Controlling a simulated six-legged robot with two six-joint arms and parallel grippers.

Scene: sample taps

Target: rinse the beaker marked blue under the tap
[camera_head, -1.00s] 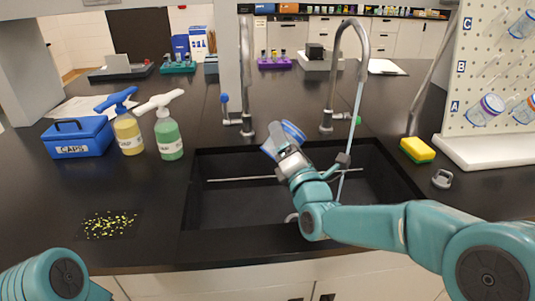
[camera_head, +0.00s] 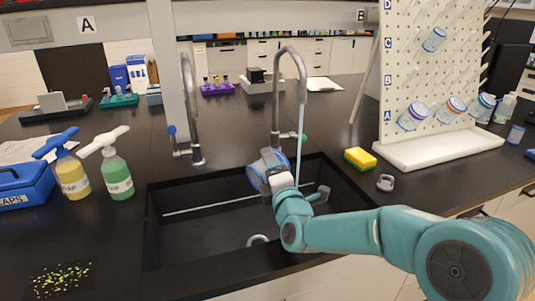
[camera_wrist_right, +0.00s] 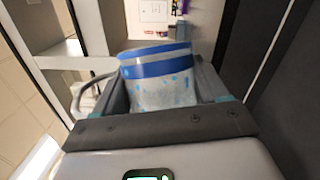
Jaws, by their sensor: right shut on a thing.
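The beaker with the blue band (camera_head: 264,170) is held tilted over the black sink (camera_head: 165,232). My right gripper (camera_head: 278,184) is shut on it. In the right wrist view the beaker (camera_wrist_right: 158,78) sits between the two fingers (camera_wrist_right: 163,98), with blue spots on its clear wall. The right-hand tap (camera_head: 279,72) has a green knob (camera_head: 304,138). A thin water stream (camera_head: 301,120) falls from its spout, just right of the beaker in the head view. I cannot tell whether water touches the beaker. My left gripper is out of view.
A second tap (camera_head: 187,95) with a blue knob stands left. A pegboard (camera_head: 402,65) holds several beakers on the right. A yellow sponge (camera_head: 360,158) and grey ring-like object (camera_head: 385,183) lie right of the sink.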

